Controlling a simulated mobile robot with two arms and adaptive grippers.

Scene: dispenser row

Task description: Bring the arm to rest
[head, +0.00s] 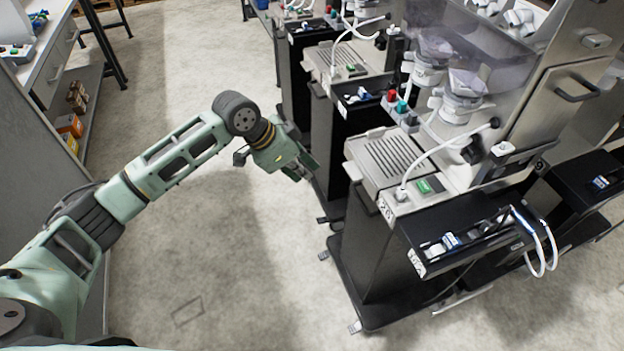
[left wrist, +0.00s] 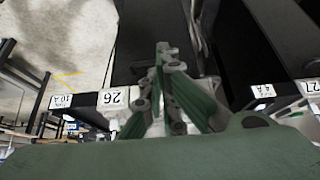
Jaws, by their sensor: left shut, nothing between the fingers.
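My left arm reaches in from the left in the head view, over the open floor. My left gripper (head: 303,170) is pale green with grey fingers. It is shut and empty, close to the black front of a dispenser stand. In the left wrist view my left gripper (left wrist: 163,52) shows with its fingers together, and nothing is between them. A label with the number 26 (left wrist: 114,98) shows beside the fingers there. My right gripper is not in view.
Dispenser machines (head: 385,160) on black stands line the right side. A black shelf (head: 455,225) juts out with a white looped cable (head: 548,255). A grey bench with shelves (head: 80,95) stands at the left. The floor (head: 220,260) between is clear.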

